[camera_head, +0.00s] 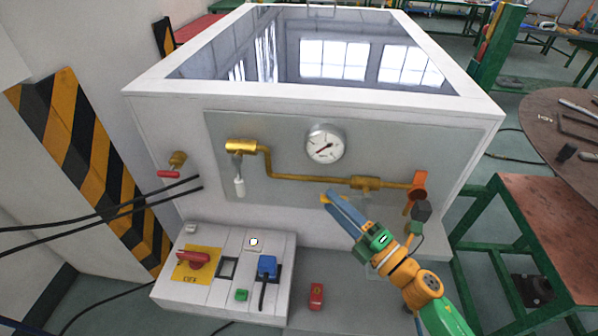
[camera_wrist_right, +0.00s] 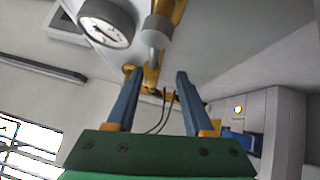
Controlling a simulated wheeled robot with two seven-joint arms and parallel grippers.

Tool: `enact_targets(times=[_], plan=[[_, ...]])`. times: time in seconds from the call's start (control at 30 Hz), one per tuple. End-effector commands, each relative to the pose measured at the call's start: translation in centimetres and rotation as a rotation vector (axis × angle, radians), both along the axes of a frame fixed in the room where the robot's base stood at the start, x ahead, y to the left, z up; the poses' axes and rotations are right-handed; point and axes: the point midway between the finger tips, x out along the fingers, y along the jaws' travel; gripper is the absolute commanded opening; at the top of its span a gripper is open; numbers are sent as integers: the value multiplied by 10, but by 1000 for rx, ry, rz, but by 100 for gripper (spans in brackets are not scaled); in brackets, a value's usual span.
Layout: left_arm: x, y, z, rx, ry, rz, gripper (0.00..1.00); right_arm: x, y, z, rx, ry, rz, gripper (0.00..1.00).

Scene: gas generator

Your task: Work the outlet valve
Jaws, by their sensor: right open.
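The generator panel (camera_head: 290,185) carries a brass pipe (camera_head: 310,181) with a brass fitting at its left end (camera_head: 241,147) and a white lever (camera_head: 239,186) hanging down from it. An orange handle (camera_head: 420,181) sits at the pipe's right end. A separate brass valve with a red handle (camera_head: 168,174) is on the box's left part. I cannot tell which is the outlet valve. My right gripper (camera_head: 330,198) is in front of the panel, below the pipe. In the right wrist view its fingers (camera_wrist_right: 157,80) are apart with nothing between them. My left gripper is not in view.
A pressure gauge (camera_head: 326,144) is above the pipe. A control box (camera_head: 215,297) with a red switch (camera_head: 194,259) and a blue plug (camera_head: 267,266) stands below left. Black cables (camera_head: 100,214) run in from the left. A green-framed table (camera_head: 552,222) stands at right.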

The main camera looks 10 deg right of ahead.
Motion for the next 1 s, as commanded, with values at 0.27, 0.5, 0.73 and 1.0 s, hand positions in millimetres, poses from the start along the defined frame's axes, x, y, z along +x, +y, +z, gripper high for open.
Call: enact_targets(times=[0.27,0.5,0.73,1.0], plan=[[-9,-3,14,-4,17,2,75,46,26,9,3,-2,-1,52],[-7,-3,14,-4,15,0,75,58,33,9,3,1,0,52],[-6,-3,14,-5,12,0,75,58,33,9,3,1,0,25],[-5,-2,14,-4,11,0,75,58,33,9,3,1,0,0]])
